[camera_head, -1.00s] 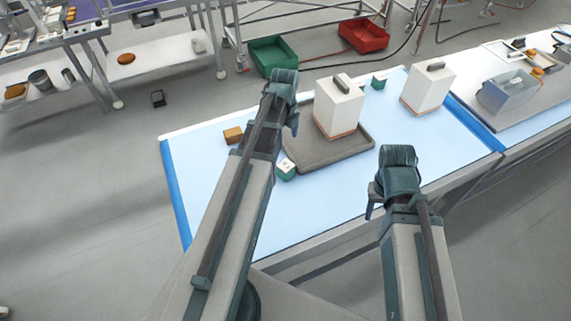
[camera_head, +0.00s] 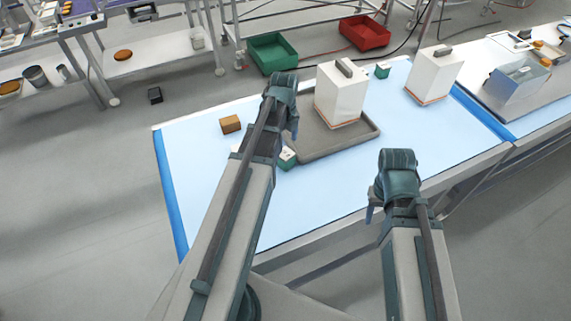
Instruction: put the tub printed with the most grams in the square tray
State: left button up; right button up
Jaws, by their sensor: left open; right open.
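A grey square tray (camera_head: 352,138) lies on the pale blue table top. A tall white tub (camera_head: 339,98) with a dark handle on top and an orange line near its base stands on it. A second, similar white tub (camera_head: 434,78) stands to the right, off the tray. A small green-and-white tub (camera_head: 288,158) is at the tray's front left, partly behind my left arm. I cannot read any gram print. My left gripper (camera_head: 291,122) is open in front of the tray's left side. My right gripper (camera_head: 372,203) is open over the table's front edge. Both are empty.
A brown block (camera_head: 230,123) lies left of the tray, and a small green-and-white item (camera_head: 382,71) stands behind it. A clear-sided container (camera_head: 518,80) is on the right-hand table. Green (camera_head: 274,54) and red (camera_head: 364,33) crates are on the floor behind. The table's left part is clear.

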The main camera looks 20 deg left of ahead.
aim_at(285, 153)
pick_arm(q)
notch_tip(285, 153, down, 5)
jog(key=b, duration=0.5)
jog(key=shift+w+f, duration=0.15)
jog(key=shift+f, duration=0.05)
jog(key=shift+r, duration=0.1)
jog(key=shift+c, duration=0.3)
jog(key=c, duration=1.5)
notch_tip(285, 153, up, 10)
jog(key=p, duration=1)
